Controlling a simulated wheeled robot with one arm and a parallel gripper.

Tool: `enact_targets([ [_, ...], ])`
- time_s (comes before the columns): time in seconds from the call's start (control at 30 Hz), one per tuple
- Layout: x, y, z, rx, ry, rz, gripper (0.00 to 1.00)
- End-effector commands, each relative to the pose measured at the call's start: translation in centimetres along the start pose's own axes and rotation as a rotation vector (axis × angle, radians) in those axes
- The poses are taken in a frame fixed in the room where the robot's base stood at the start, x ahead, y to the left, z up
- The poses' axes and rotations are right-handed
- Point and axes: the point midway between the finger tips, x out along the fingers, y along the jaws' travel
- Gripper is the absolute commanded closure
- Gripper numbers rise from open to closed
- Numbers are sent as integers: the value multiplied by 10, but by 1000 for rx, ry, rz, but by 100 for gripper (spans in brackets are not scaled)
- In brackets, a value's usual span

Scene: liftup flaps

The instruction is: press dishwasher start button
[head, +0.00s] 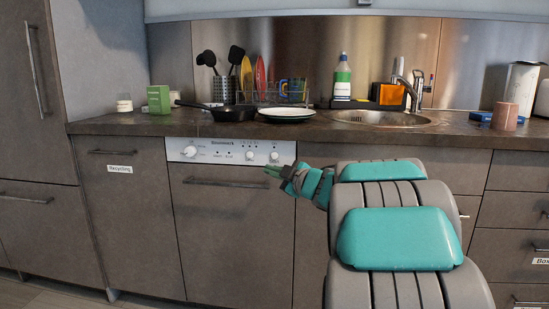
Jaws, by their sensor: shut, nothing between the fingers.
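The dishwasher (232,228) is built in under the counter, with a brown front and a bar handle. Its white control panel (228,151) runs along the top and carries a large dial (191,153) at the left and small round knobs or buttons (274,156) at the right. Which of these is the start button is too small to read. My gripper (268,171) is shut and empty, just below the right end of the panel. It points left, close to the dishwasher front. I cannot tell whether it touches the front.
My teal and grey arm fills the lower right and hides part of the cabinets. The counter (140,125) above holds a black pan (232,113), a white plate (287,114) and a dish rack. A sink (380,118) lies to the right. The floor at lower left is clear.

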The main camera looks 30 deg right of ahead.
Motion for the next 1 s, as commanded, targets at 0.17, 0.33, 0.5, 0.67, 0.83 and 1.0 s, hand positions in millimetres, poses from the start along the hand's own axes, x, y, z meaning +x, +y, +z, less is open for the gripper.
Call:
enact_targets([
  [0.17, 5, 4, 3, -1, 1, 1, 100],
  [0.33, 16, 10, 12, 1, 1, -1, 100],
  [0.5, 31, 22, 21, -1, 2, 0, 100],
  [0.67, 46, 34, 32, 2, -2, -2, 100],
  [0.83, 57, 44, 40, 0, 0, 0, 100],
  [1.0, 61, 45, 45, 1, -1, 0, 100],
])
